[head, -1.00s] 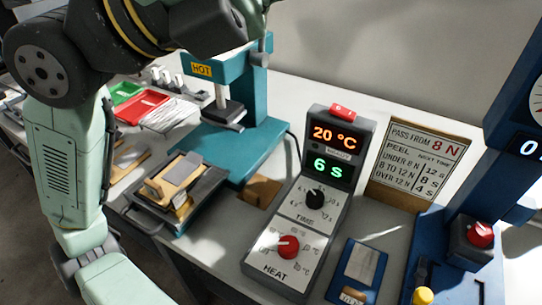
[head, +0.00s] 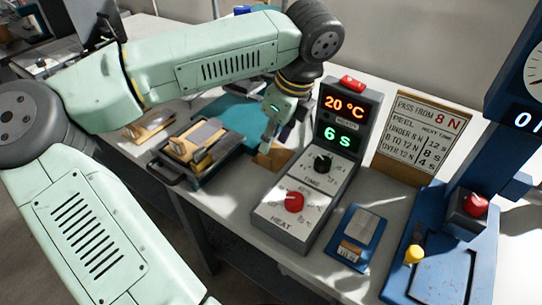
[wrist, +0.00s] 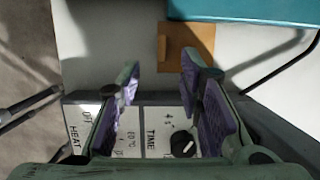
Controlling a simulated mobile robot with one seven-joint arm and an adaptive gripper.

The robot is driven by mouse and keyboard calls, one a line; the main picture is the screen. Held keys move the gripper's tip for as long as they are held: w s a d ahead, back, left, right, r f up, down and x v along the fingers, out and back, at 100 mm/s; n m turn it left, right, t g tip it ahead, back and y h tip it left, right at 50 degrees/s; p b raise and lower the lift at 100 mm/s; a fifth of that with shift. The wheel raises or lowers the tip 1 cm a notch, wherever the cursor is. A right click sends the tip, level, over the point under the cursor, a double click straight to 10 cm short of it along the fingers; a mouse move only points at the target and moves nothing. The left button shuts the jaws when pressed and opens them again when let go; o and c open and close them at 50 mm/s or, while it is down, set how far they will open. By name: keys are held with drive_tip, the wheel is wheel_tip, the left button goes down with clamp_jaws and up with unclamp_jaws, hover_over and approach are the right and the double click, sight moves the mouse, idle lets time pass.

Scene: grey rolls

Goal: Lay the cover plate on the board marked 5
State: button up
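My gripper (head: 272,138) is in the head view, pointing down left of the control box; the wrist view shows its purple-padded fingers (wrist: 160,72) apart with nothing between them. A brown plate (head: 273,158) lies on the bench below the gripper, and it also shows beyond the fingertips in the wrist view (wrist: 203,42). A pale wooden board (head: 181,149) with a grey strip rests on a dark tray (head: 170,172) to the left. I cannot read a 5 on any board, and cannot tell which piece is the cover plate.
The control box (head: 283,205) with knobs and a display reading 20 °C and 6 s stands right of the gripper. The teal press base (head: 238,112) lies behind. A blue labelled plate (head: 356,236) and a blue test stand (head: 440,270) are further right.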

sight(265, 157)
drive_tip(key=shift+p+x, duration=1.2)
drive_tip(key=shift+x, duration=2.3)
drive_tip(key=shift+w, duration=0.15)
drive_tip(key=shift+c, duration=0.4)
clamp_jaws()
